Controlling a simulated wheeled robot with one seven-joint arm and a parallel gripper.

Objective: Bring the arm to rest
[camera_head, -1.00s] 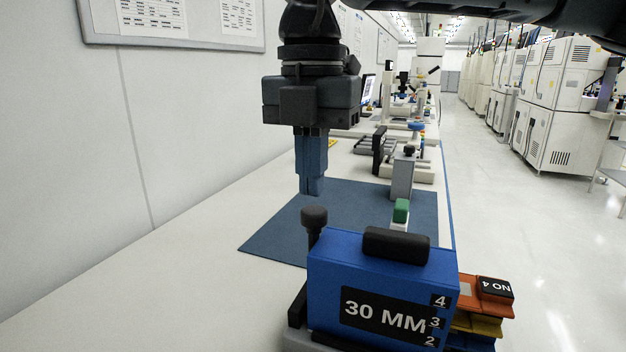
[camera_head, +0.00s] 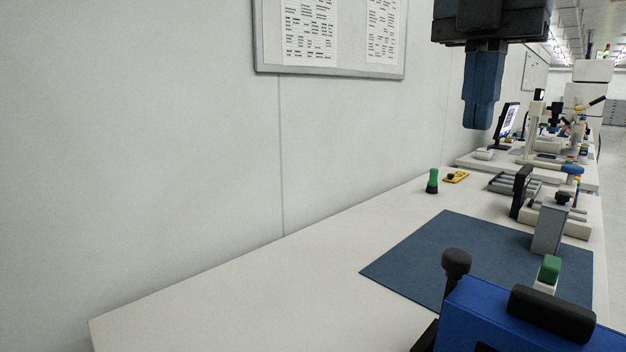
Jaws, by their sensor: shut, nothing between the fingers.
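My gripper (camera_head: 482,102) hangs at the upper right of the head view, pointing down. Its blue-grey fingers are together with nothing between them. It is well above the bench and appears above and beyond the blue mat (camera_head: 430,257). The rest of my arm is cut off by the top edge of the picture.
A blue block (camera_head: 475,318) with a black handle stands at the bottom right, partly out of frame. A grey fixture (camera_head: 548,230), a green-topped piece (camera_head: 432,181) and a yellow item (camera_head: 456,176) stand on the white bench (camera_head: 230,300). Its left part is clear, along the wall.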

